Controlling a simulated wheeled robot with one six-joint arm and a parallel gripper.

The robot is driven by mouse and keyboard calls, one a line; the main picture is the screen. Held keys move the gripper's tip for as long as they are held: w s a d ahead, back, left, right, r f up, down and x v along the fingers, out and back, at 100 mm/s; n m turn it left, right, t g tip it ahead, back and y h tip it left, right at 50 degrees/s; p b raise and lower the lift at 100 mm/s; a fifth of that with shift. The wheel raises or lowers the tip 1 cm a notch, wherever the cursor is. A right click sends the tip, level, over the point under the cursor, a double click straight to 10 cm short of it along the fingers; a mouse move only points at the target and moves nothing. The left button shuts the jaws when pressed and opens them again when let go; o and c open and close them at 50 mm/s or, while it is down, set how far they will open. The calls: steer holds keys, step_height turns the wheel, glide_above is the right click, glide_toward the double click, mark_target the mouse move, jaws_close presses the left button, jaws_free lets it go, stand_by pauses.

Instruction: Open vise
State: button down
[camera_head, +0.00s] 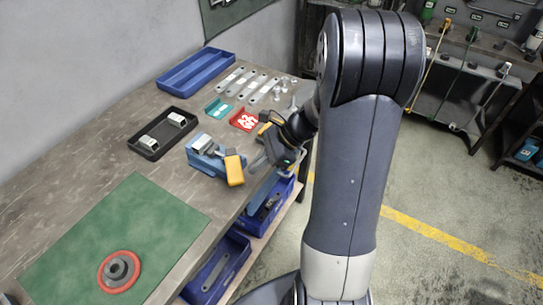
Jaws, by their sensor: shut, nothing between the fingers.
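The blue vise (207,160) sits on the workbench near its front edge. A grey metal block-like part (204,144) shows at its top, and I cannot tell whether it is a jaw or a clamped piece. A yellow-orange part (234,169) is at its right end, by the bench edge. My gripper (258,162) is just right of the yellow part, shut and empty. From this angle I cannot tell whether it touches the vise. The vise's jaw gap is not clear.
A black tray (148,146) holding brackets, a blue tray (190,78), flat metal plates (240,83), and teal (218,110) and red (244,121) pieces lie on the bench. A green mat (110,230) bears a red-rimmed disc (119,271). Blue bins (217,268) stand below.

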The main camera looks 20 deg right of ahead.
mark_target(230, 177)
steer(key=shift+w+a, duration=0.1)
steer(key=shift+a, duration=0.4)
steer(key=shift+a+m+t, duration=0.2)
steer(key=shift+m+t, duration=0.1)
steer(key=shift+s+a, duration=0.1)
steer(key=shift+s, duration=0.1)
steer(key=shift+s+a+m+t+h, duration=0.15)
steer(key=shift+a+m+t, duration=0.3)
steer(key=shift+m, duration=0.15)
steer(key=shift+s+a+m+t+h, duration=0.15)
steer(key=shift+a+m+t, duration=0.15)
steer(key=shift+m+t, duration=0.25)
steer(key=shift+a+m+t+h+b, duration=0.65)
steer(key=shift+a+m, duration=0.3)
steer(key=shift+m, duration=0.3)
steer(key=shift+a+m+t+h, duration=0.35)
steer(key=shift+a+m+t, duration=0.35)
steer(key=shift+m, duration=0.3)
steer(key=shift+w+a, duration=0.2)
steer(key=shift+a, duration=0.3)
